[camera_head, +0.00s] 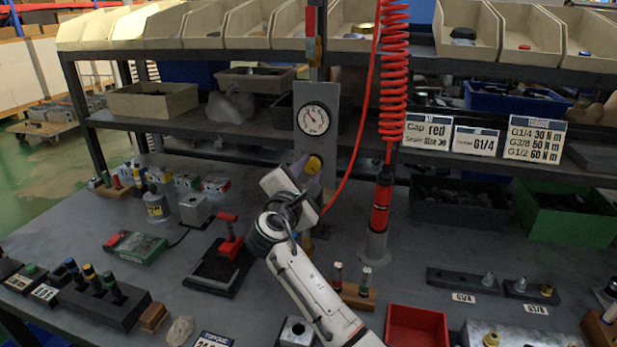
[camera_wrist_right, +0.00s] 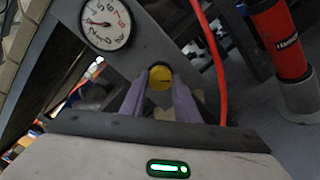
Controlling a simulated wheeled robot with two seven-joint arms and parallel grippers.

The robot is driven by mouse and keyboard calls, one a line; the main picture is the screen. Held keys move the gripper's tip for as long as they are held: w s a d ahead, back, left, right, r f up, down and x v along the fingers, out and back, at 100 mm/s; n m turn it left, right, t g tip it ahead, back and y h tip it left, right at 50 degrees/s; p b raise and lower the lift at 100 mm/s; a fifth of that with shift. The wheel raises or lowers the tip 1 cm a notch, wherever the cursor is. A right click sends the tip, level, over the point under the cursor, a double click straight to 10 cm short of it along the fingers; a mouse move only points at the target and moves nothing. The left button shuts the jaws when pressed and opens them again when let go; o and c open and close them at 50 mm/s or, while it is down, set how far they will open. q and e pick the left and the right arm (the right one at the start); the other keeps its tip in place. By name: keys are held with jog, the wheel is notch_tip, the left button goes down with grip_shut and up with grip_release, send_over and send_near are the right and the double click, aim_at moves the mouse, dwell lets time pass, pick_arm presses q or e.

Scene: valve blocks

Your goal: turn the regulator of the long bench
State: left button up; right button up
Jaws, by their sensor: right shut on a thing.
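The regulator's yellow knob (camera_head: 313,165) sits low on a grey upright panel (camera_head: 329,97), below a round white pressure gauge (camera_head: 313,119). My right gripper (camera_head: 307,170) reaches up to the knob from the front. In the right wrist view, its two purple fingers (camera_wrist_right: 160,92) are shut on the yellow knob (camera_wrist_right: 161,78), one on each side. The gauge (camera_wrist_right: 106,23) shows above the knob there, with a dark needle. Part of the knob's rim is hidden by the fingers. My left gripper is not in either view.
A red coiled hose (camera_head: 393,70) hangs right of the panel, above a red cylindrical tool (camera_head: 381,203). A thin red hose (camera_head: 350,160) passes close to the gripper. A red-handled press (camera_head: 228,240), a red tray (camera_head: 416,326) and a green bin (camera_head: 565,214) stand on the bench.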

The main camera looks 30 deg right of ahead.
jog(key=m+b, duration=0.1)
jog(key=m, duration=0.1)
jog(key=m+b, duration=0.1)
jog(key=shift+f+m, duration=0.2)
jog(key=shift+m, duration=0.2)
jog(key=shift+m+b, duration=0.7)
jog(key=shift+m, duration=0.1)
jog(key=shift+m+b, duration=0.7)
jog(key=shift+m, duration=0.3)
jog(key=shift+r+m+b, duration=0.15)
jog(key=shift+m+b, duration=0.2)
jog(key=shift+m, duration=0.55)
jog(key=o, duration=1)
jog(key=shift+r, duration=0.1)
jog(key=shift+o, duration=0.2)
